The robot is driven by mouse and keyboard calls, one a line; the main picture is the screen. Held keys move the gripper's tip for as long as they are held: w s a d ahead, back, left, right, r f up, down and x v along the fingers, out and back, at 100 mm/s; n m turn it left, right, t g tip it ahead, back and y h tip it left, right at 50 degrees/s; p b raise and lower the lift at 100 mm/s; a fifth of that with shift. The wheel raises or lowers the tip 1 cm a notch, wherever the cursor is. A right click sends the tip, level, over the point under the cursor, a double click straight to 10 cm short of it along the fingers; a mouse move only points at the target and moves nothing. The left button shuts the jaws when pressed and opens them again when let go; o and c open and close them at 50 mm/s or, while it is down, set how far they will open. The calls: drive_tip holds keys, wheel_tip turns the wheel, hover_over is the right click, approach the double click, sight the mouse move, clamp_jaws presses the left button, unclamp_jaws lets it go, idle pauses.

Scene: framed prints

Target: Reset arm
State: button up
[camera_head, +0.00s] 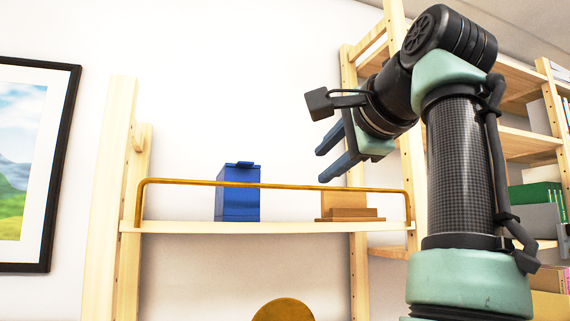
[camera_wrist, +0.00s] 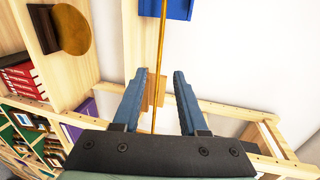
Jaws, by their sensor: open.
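My gripper (camera_head: 336,150) is raised at the right end of a wooden shelf in the head view, with its two blue fingers apart and nothing visible between them. In the wrist view my gripper (camera_wrist: 156,95) also shows open. Behind the fingers there, a wooden stand (camera_wrist: 153,90) and the brass rail show through the gap, farther off. The carbon-patterned arm rises on the right of the head view, bent at the top.
The shelf board (camera_head: 190,227) has a brass rail (camera_head: 230,184) along its front. It bears a blue box (camera_head: 238,203) and the wooden stand (camera_head: 345,206). A round brown object (camera_head: 283,310) is below. Bookshelves (camera_head: 520,140) stand right; a framed print (camera_head: 30,160) hangs left.

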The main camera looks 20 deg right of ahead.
drive_tip(key=w+a+f+n+t+h+b, duration=0.15)
drive_tip(key=a+f+n+b, duration=0.3)
drive_tip(key=f, duration=0.45)
drive_tip(key=w+a+f+n+t+h+b, duration=0.1)
drive_tip(key=a+f+n+t+b, duration=0.2)
drive_tip(key=f+b, duration=0.35)
drive_tip(key=s+a+f+n+t+y+b, duration=0.1)
drive_tip(key=s+a+f+n+t+b, duration=0.2)
drive_tip(key=s+a+f+n, duration=0.2)
drive_tip(key=s+a+f+n+t+y+b, duration=0.1)
drive_tip(key=s+a+f+n+t+b, duration=0.2)
drive_tip(key=s+a+f, duration=0.5)
drive_tip(key=s+a+n+t, duration=0.1)
drive_tip(key=s+n, duration=0.1)
drive_tip(key=s, duration=0.4)
drive_tip(key=shift+s+a+f+b, duration=0.2)
drive_tip(key=shift+s+f+b, duration=0.1)
drive_tip(key=shift+f, duration=0.1)
